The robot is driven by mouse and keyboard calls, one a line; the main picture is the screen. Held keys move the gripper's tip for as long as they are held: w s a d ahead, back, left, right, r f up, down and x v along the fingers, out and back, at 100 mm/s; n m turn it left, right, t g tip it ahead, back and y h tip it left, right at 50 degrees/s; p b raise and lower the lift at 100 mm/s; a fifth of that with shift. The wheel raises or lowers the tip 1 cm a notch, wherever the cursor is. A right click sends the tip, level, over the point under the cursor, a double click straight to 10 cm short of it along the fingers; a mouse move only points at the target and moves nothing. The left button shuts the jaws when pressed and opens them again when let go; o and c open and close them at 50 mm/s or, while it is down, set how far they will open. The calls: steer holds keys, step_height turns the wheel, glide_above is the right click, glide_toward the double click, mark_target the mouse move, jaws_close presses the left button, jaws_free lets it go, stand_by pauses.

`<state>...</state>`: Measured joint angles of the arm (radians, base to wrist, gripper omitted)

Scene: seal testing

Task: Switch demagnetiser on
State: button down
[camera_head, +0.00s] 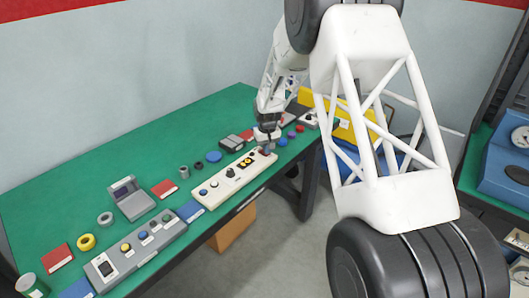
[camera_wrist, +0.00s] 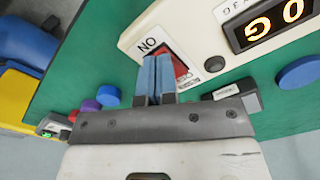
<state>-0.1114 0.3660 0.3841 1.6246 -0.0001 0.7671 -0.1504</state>
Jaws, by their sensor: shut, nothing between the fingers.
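The cream control panel (camera_head: 228,189) lies on the green bench, and I take it to be the demagnetiser. In the wrist view its end (camera_wrist: 197,24) carries a red rocker switch (camera_wrist: 181,69) beside a printed label that reads ON upside down. My gripper (camera_wrist: 156,60) is shut and empty, with its blue fingertips over the left part of the switch and hiding some of it. I cannot tell whether they touch it. The orange display (camera_wrist: 268,24) on the panel is lit. In the head view my gripper (camera_head: 266,149) is at the panel's far right end.
A grey panel with buttons (camera_head: 130,255) stands nearer on the green bench (camera_head: 60,205). Blue (camera_wrist: 108,96) and purple discs (camera_wrist: 90,105) and a small grey device (camera_wrist: 238,95) lie close to my gripper. A yellow box (camera_head: 330,115) is beyond the bench.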

steer(key=shift+f, duration=0.2)
steer(key=shift+r, duration=3.55)
steer(key=shift+s+d+r, duration=0.1)
steer(key=shift+s+r, duration=0.15)
steer(key=shift+r, duration=0.1)
steer(key=s+d+r+m+t, duration=0.1)
steer(key=s+d+r, duration=0.2)
steer(key=s+r, duration=0.85)
steer(key=s+d+r+m, duration=0.1)
steer(key=s+d+r, duration=0.2)
steer(key=s+r, duration=0.8)
steer(key=s+d+f, duration=0.1)
steer(key=s+d, duration=0.1)
steer(key=s, duration=1.4)
steer(key=s+d+f+m+t, duration=0.1)
steer(key=s, duration=1.5)
steer(key=shift+s+d+t, duration=0.25)
steer(key=shift+d+t, duration=0.05)
steer(key=shift+d, duration=0.05)
